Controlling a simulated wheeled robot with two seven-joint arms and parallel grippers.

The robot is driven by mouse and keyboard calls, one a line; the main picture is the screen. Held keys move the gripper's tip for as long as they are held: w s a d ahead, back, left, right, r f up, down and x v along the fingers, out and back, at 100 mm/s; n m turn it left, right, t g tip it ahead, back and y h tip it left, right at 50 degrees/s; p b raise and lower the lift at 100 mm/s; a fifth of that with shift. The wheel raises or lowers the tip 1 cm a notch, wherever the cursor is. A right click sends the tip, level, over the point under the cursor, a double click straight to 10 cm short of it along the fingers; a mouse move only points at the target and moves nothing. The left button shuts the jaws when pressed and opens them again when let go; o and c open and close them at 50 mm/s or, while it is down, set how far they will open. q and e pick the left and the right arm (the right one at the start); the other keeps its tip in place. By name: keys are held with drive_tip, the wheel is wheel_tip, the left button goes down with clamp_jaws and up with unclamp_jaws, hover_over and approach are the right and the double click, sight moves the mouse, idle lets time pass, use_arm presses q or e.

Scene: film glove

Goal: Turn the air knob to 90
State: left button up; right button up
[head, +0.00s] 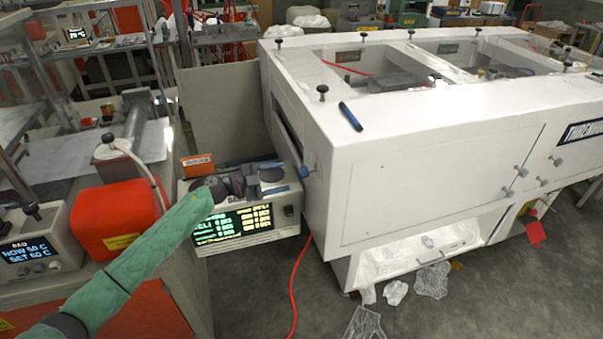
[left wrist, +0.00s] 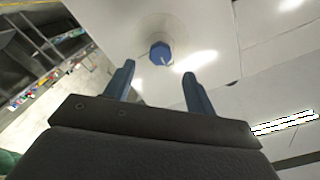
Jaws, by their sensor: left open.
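A blue knob (head: 304,171) sits on the left end face of the white machine (head: 400,150). It also shows in the left wrist view (left wrist: 161,54), straight ahead on a white panel, with a small white mark on its face. My left gripper (head: 280,176) reaches toward it from the left, above the display box. In the left wrist view its two blue fingers (left wrist: 158,74) are apart, with the knob in line with the gap and nothing between them. Whether the fingertips reach the knob's depth is hard to tell. The scale around the knob is not readable. My right gripper is not in view.
A box with a lit green and yellow display (head: 290,225) stands below my left gripper. An orange box (head: 197,164) lies beside it. A grey panel (head: 218,110) stands behind. A red cable (head: 298,280) runs down to the floor. A blue marker (head: 350,116) lies on the machine's top.

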sight(301, 173)
use_arm(q)
drive_tip(key=shift+d, duration=0.1)
drive_tip(key=shift+n, duration=0.3)
drive_tip(key=p+x, duration=0.3)
drive_tip(key=x, duration=0.3)
drive_tip(key=shift+d+r, duration=0.1)
drive_tip(key=shift+d, duration=0.1)
drive_tip(key=shift+w+d, duration=0.25)
drive_tip(key=shift+d, duration=0.3)
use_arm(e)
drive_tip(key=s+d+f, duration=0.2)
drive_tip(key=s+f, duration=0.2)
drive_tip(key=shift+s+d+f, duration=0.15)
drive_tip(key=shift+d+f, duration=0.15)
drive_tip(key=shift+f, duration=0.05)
use_arm(q)
drive_tip(key=c, duration=1)
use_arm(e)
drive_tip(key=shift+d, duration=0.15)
